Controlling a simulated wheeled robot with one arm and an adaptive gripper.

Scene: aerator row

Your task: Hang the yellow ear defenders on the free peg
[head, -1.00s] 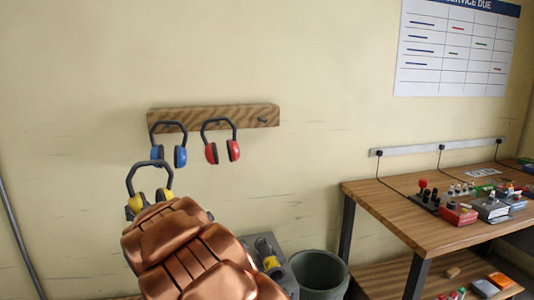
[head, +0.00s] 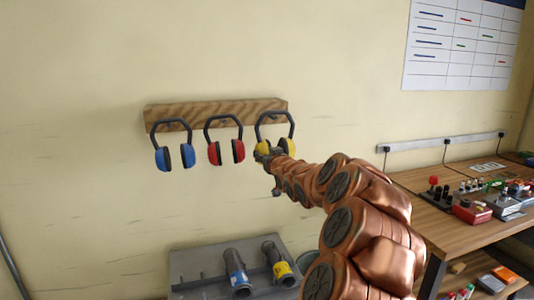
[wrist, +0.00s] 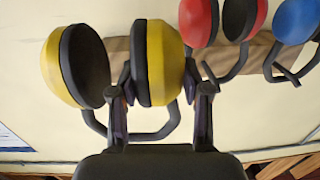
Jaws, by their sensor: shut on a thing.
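The yellow ear defenders (head: 262,148) are at the right end of the wooden peg rail (head: 216,113), with the dark headband up in front of the rail near its right peg. I cannot tell whether the band is over that peg or just in front of it. My gripper (wrist: 160,95) is shut on one yellow cup (wrist: 163,62) in the wrist view, with a finger on each side; the other yellow cup (wrist: 62,65) is free. In the head view my arm hides part of the lower cups.
Blue ear defenders (head: 175,157) and red ear defenders (head: 226,152) hang on the left and middle of the rail. Below stands a grey surface with two cylindrical tools (head: 236,272). A wooden workbench (head: 415,185) with control boxes is at the right.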

